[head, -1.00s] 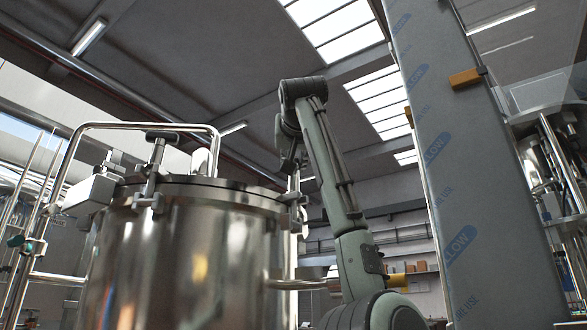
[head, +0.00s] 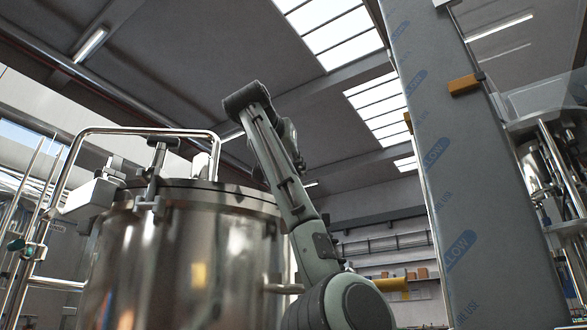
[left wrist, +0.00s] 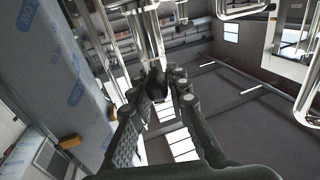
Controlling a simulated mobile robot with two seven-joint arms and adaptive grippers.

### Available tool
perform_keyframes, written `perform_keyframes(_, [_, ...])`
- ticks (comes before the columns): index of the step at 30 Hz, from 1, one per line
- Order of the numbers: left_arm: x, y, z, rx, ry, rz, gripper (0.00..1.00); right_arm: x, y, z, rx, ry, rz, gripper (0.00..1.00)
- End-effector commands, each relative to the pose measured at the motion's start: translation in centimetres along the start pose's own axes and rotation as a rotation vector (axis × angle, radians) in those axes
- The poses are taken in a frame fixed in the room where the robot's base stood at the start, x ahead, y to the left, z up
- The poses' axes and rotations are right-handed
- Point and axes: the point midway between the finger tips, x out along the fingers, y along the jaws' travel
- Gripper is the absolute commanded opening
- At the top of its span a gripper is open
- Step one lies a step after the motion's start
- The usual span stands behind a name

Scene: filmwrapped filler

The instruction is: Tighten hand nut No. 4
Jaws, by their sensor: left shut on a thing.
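The steel tank (head: 185,265) stands at left in the head view. A dark-topped hand nut (head: 162,140) stands upright on a clamp at its near rim, with another clamp (head: 112,168) further left. One of my arms rises right of the tank, its upper part bent over the right rim; its gripper is hidden there. In the left wrist view my left gripper (left wrist: 162,90) is shut on a dark hand nut (left wrist: 155,82) at the end of a steel clamp bolt (left wrist: 147,35). No number on it is readable. My right gripper is not seen.
A tall column (head: 435,170) wrapped in blue-printed film stands right of the arm, with an orange-brown block (head: 465,84) on its edge. A bent steel rail (head: 150,130) loops over the tank lid. More steel equipment (head: 545,170) stands at far right.

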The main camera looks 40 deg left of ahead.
Motion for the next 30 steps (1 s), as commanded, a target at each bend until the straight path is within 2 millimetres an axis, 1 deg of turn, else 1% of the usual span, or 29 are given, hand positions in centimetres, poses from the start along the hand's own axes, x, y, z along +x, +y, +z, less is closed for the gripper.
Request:
perform_keyframes(5, [0.1, 0.1, 0.2, 0.000, -0.005, 0.001, 0.00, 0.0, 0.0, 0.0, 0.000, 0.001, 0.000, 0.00])
perform_keyframes(6, [0.1, 0.1, 0.2, 0.000, -0.005, 0.001, 0.20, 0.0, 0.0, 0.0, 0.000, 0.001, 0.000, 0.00])
perform_keyframes(10, [0.1, 0.1, 0.1, 0.000, -0.004, 0.000, 0.36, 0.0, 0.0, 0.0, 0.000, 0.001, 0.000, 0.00])
perform_keyframes(11, [0.1, 0.1, 0.1, 0.000, -0.004, 0.000, 0.37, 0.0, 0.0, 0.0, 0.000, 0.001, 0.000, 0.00])
perform_keyframes(18, [0.0, 0.0, 0.1, 0.000, -0.002, -0.001, 0.37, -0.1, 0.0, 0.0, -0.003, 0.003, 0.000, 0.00])
perform_keyframes(22, [-0.7, 0.0, 0.0, -0.001, 0.000, -0.001, 0.37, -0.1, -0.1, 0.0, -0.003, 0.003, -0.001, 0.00])
perform_keyframes(26, [-2.7, 0.0, -0.1, -0.002, 0.002, -0.002, 0.37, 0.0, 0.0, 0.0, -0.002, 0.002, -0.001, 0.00])
perform_keyframes(30, [-5.8, 0.1, -0.1, -0.001, 0.002, 0.000, 0.37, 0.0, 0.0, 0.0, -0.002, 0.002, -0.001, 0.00])
